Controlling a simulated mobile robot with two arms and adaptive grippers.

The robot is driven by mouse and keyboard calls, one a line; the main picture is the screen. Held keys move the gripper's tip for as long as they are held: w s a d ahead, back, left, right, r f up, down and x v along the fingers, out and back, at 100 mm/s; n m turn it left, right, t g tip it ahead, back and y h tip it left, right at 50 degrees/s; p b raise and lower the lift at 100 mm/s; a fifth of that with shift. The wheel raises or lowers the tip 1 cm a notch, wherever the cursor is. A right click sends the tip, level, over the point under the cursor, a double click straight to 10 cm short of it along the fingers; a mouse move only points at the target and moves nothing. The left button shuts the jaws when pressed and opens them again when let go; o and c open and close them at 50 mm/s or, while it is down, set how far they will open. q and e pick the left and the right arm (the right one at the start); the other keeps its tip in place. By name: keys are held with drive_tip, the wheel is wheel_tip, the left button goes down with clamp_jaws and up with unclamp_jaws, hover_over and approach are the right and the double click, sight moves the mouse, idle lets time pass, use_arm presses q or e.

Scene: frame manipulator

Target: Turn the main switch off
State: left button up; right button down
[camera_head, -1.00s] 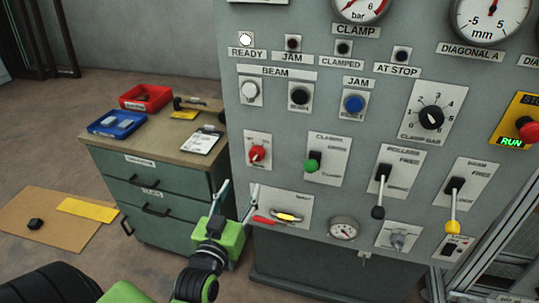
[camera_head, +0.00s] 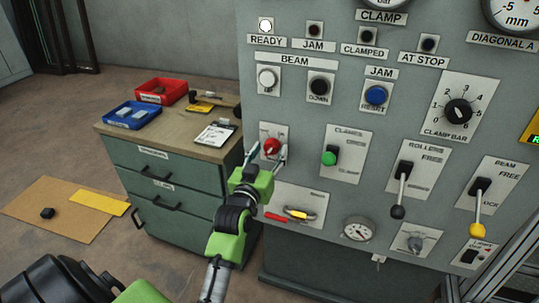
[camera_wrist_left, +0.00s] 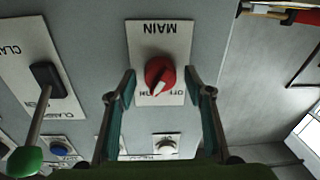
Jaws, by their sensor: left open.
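The main switch is a red rotary knob (camera_head: 272,147) on a pale plate on the grey panel. In the left wrist view the red knob (camera_wrist_left: 160,75) shows a white pointer mark, and its plate (camera_wrist_left: 160,30) reads MAIN upside down. OFF and ON labels lie near the knob, partly covered by it. My left gripper (camera_head: 266,156) is open, with one finger on each side of the knob. In the left wrist view the fingers (camera_wrist_left: 160,84) stand apart with visible gaps to the knob. My right gripper is not in view.
A green-handled clamp lever (camera_head: 330,158) sits right of the switch. Black (camera_head: 397,211) and yellow levers (camera_head: 477,230) stick out further right. A drawer cabinet (camera_head: 170,185) with trays stands left.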

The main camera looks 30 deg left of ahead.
use_arm(q)
drive_tip(key=shift+w, duration=0.15)
drive_tip(key=c, duration=1.1)
